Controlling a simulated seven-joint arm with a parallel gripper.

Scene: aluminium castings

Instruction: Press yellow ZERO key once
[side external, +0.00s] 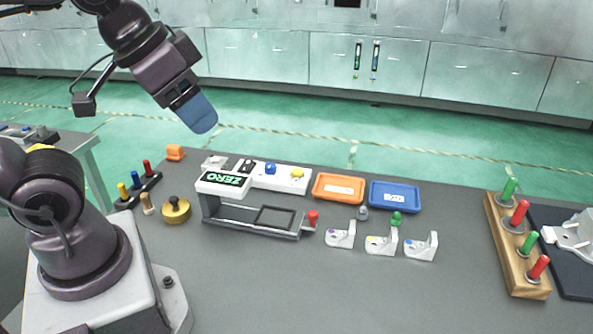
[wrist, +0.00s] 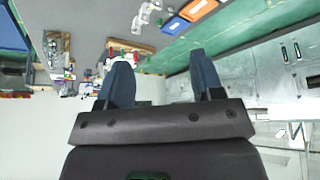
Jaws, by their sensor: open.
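The yellow key (side external: 297,173) sits at the right end of a white panel (side external: 262,182), to the right of a blue key (side external: 270,168) and a black one. The panel belongs to a device whose dark display (side external: 222,178) reads ZERO in green. My gripper (side external: 198,114) hangs high above and to the left of the device, apart from it, with its blue fingers tilted down to the right. In the wrist view the two blue fingers of my gripper (wrist: 163,75) stand apart with nothing between them. I cannot make out the yellow key in the wrist view.
An orange tray (side external: 338,187) and a blue tray (side external: 394,196) stand right of the device. White castings (side external: 381,243) lie in front of them. A brass weight (side external: 175,210) stands left. A wooden rack with red and green handles (side external: 518,245) is far right.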

